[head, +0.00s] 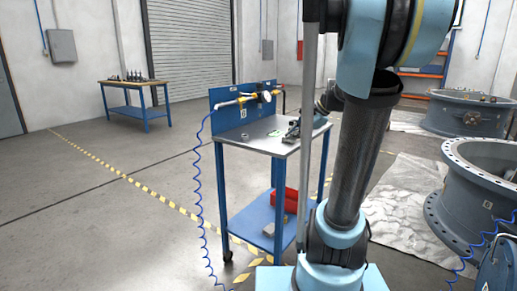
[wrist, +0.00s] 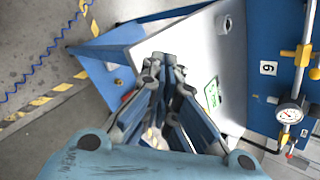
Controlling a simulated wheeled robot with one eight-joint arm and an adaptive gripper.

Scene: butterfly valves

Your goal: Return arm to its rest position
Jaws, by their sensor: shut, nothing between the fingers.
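My arm (head: 358,155) rises at the right of the head view and bends over a workbench. My gripper (head: 292,131) is over the right part of the grey bench top (head: 243,137), partly hidden behind my arm. In the wrist view my gripper (wrist: 163,62) has its fingertips together with nothing between them. The pale bench top (wrist: 205,42) lies beyond it, with a green-edged tag (wrist: 212,93) on it. I cannot tell whether the fingertips touch the top.
The bench's blue back panel (head: 229,118) carries yellow-handled piping (head: 266,96) and a gauge (wrist: 289,115). A red bin (head: 284,199) sits on its lower shelf. Large flanged valve bodies (head: 470,215) stand at right. Floor at left is clear up to another bench (head: 128,109).

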